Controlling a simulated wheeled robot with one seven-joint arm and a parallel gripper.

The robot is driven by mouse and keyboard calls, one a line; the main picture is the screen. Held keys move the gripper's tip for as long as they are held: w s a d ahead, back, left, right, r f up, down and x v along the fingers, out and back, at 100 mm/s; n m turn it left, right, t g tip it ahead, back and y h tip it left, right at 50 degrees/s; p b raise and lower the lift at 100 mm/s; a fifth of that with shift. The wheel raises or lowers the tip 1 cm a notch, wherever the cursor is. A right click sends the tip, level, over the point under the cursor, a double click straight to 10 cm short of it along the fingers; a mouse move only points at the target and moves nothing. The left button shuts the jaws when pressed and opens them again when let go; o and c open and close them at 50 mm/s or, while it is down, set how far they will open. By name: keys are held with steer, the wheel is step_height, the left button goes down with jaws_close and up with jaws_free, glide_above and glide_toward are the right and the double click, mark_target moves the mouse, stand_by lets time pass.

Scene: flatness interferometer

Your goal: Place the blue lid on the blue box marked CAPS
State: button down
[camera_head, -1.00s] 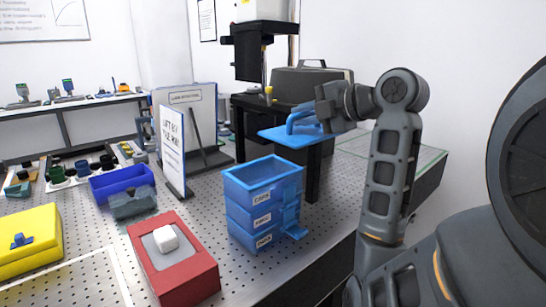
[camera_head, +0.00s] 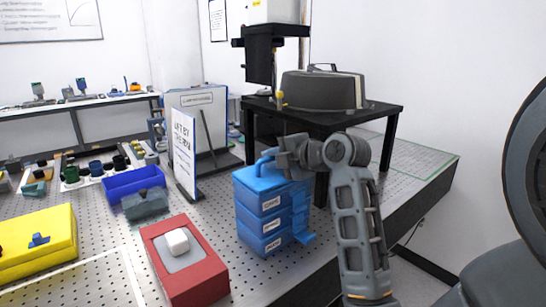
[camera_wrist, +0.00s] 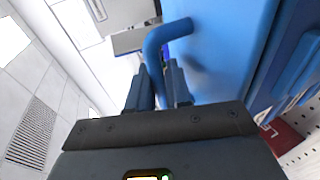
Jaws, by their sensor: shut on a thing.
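The blue box (camera_head: 252,206) is the top one of a blue stack with white labels, at the middle of the head view; its label is too small to read surely. The blue lid (camera_head: 258,179) lies over the box's open top, level as far as I can see; whether it is fully seated I cannot tell. My gripper (camera_head: 280,160) is shut on the lid's bent handle, above the stack's right side. In the wrist view the handle (camera_wrist: 165,42) runs between the two fingers (camera_wrist: 158,85), and the lid (camera_wrist: 220,45) fills the upper right. The box's inside is hidden.
A red box (camera_head: 205,276) with a white block stands in front left of the stack. An upright sign (camera_head: 183,145) stands behind left. A black stand (camera_head: 385,113) with a grey case is behind right. Perforated bench top (camera_head: 290,282) is clear in front.

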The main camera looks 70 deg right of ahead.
steer(key=shift+f, duration=0.2)
steer(key=c, duration=1.1)
jaws_free()
steer(key=shift+o, duration=0.2)
steer(key=shift+r, duration=0.1)
steer(key=p+v, duration=0.2)
steer(key=v, duration=1)
steer(key=shift+p, duration=0.4)
